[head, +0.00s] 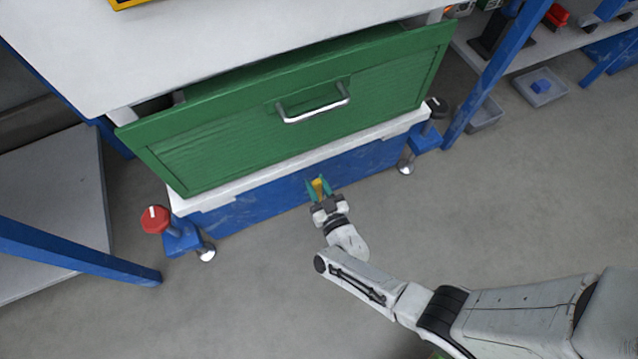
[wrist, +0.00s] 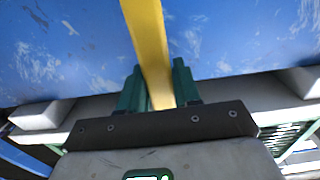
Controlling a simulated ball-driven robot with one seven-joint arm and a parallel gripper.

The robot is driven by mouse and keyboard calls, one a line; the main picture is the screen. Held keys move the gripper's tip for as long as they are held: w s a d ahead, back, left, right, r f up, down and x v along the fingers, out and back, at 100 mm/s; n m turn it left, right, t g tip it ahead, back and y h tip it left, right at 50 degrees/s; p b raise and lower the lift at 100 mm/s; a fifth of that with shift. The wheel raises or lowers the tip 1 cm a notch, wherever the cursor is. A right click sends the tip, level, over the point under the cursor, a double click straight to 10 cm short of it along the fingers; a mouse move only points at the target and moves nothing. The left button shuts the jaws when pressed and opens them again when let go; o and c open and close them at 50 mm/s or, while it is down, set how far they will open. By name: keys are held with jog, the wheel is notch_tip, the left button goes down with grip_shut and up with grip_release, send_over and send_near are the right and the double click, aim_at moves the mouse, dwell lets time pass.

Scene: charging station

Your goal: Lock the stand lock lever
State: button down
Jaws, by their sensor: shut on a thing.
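A yellow lever (head: 318,187) shows in the head view in front of the blue lower panel (head: 270,187) of the station. In the wrist view the yellow lever (wrist: 147,45) runs from the top edge down between my green fingers, tilted slightly. My gripper (head: 319,184) is shut on the lever, with a finger on each side of it. In the wrist view my gripper (wrist: 160,85) covers the lever's near end. The lever's pivot is not seen.
Above my gripper is a green drawer (head: 220,135) with a metal handle (head: 313,106), standing slightly open. A red knob (head: 155,219) on a levelling foot is at left, a black knob (head: 437,106) at right. The floor around my arm is clear.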

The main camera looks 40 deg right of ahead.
jog(key=shift+f, duration=0.1)
jog(key=c, duration=0.9)
grip_release()
jog(key=p+v, duration=0.2)
jog(key=v, duration=0.9)
